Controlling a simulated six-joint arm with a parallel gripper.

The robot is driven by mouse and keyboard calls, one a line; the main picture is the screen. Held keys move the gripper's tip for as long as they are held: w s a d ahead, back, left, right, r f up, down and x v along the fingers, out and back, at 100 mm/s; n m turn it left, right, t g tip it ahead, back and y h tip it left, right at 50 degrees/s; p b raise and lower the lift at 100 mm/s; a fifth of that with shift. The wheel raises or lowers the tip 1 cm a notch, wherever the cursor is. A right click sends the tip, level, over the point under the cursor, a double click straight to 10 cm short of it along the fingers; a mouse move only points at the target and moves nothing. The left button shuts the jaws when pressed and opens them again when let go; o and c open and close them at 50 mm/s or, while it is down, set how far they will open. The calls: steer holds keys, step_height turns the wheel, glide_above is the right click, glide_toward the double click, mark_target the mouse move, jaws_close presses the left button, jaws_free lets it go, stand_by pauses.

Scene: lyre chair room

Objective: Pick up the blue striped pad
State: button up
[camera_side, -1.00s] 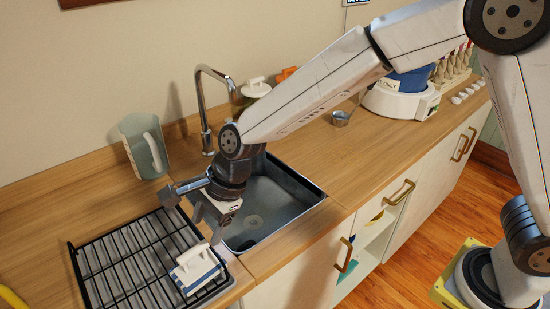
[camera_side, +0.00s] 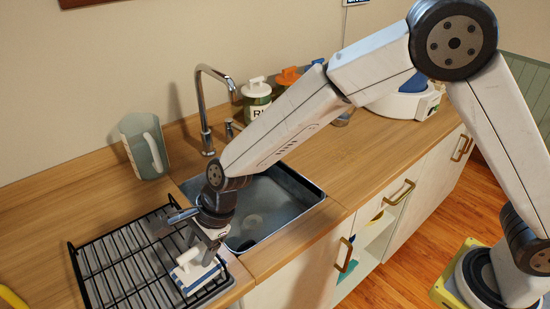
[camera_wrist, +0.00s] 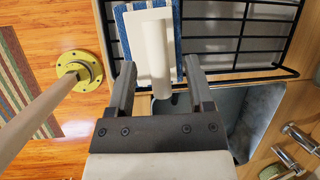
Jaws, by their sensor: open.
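The blue striped pad (camera_side: 203,277) lies on the black wire drying rack (camera_side: 84,272) beside the sink. It has a white body and a raised white handle, with blue along its edges. In the wrist view the pad (camera_wrist: 123,35) is at the top centre, its handle pointing toward me. My gripper (camera_side: 203,252) is just over the pad, pointing down, and hides part of it in the side view. In the wrist view my gripper (camera_wrist: 160,68) is open, with the near part of the handle between its two fingers in the picture. I cannot tell whether they touch it.
The sink basin (camera_side: 285,205) and faucet (camera_side: 203,110) are right behind the rack. A grey-green pitcher (camera_side: 141,150) stands at the back left. Lidded jars (camera_side: 256,98) stand by the wall. A yellow object (camera_side: 12,297) lies at the left edge. The counter right of the sink is mostly clear.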

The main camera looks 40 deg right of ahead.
steer(key=shift+a+f, duration=0.15)
steer(key=shift+f, duration=0.1)
stand_by(0.3)
jaws_close()
